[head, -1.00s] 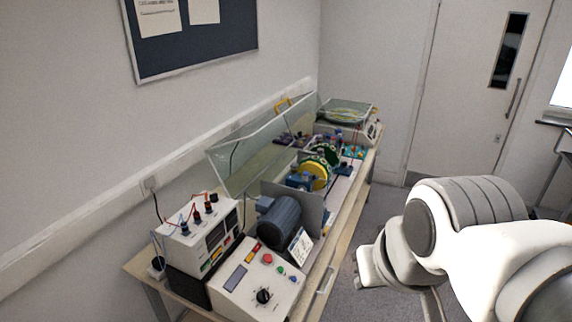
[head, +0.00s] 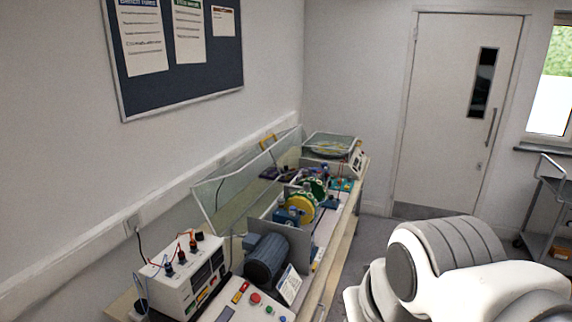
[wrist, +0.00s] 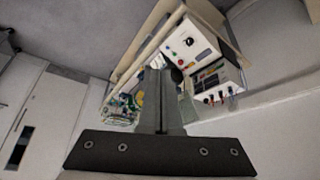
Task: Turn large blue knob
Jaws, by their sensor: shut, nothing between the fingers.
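My gripper (wrist: 161,72) shows in the wrist view with its fingers together and nothing between them. It is in the air, apart from the bench equipment. The white control box (head: 247,311) is at the bottom edge of the head view, with its lower face cut off. In the wrist view the control box shows a large dark dial knob (wrist: 189,42); I cannot tell if it is blue. In the head view this knob is out of frame.
A blue-grey motor (head: 266,259) sits on the bench behind the control box. A white instrument (head: 182,281) with plugged leads stands at left. A clear guard (head: 240,180) is raised along the wall side. Floor right of the bench is open toward the door (head: 450,120).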

